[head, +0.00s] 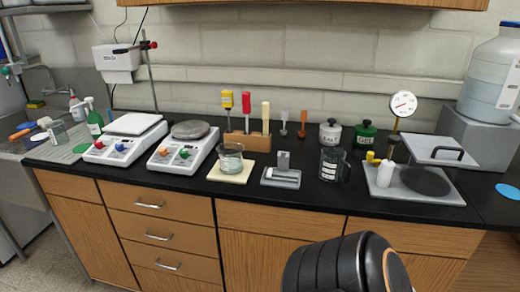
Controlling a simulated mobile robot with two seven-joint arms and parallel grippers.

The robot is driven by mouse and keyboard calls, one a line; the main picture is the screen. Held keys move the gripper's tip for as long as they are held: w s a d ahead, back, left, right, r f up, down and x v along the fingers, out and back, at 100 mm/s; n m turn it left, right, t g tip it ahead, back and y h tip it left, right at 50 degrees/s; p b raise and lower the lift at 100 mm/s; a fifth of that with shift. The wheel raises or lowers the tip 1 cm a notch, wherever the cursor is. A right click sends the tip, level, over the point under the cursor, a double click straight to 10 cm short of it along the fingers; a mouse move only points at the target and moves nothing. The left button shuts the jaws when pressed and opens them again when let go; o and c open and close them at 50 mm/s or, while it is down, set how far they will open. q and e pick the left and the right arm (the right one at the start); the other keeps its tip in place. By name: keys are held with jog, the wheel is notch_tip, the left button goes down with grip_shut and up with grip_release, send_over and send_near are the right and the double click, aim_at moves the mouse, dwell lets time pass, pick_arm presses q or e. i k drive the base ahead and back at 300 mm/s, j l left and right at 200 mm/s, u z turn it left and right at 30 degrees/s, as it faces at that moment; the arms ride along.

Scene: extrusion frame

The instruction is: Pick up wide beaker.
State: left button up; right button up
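A wide, low glass beaker (230,160) stands upright on a pale yellow pad (231,173) at the middle of the black counter. It looks partly filled, though the contents are hard to make out. Neither of my grippers shows in the head view. A dark rounded link of one of my arms rises at the bottom, right of centre, well in front of the counter and apart from the beaker.
Left of the beaker are two hot plates or scales (184,148). Behind it is a wooden block (248,141) with upright coloured-handled tools. To its right are a grey stand (281,175), a labelled glass jug (333,165) and a gauge stand (415,189). The counter's front strip is clear.

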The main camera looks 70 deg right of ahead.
aim_at(231, 158)
jog(key=z, duration=1.95)
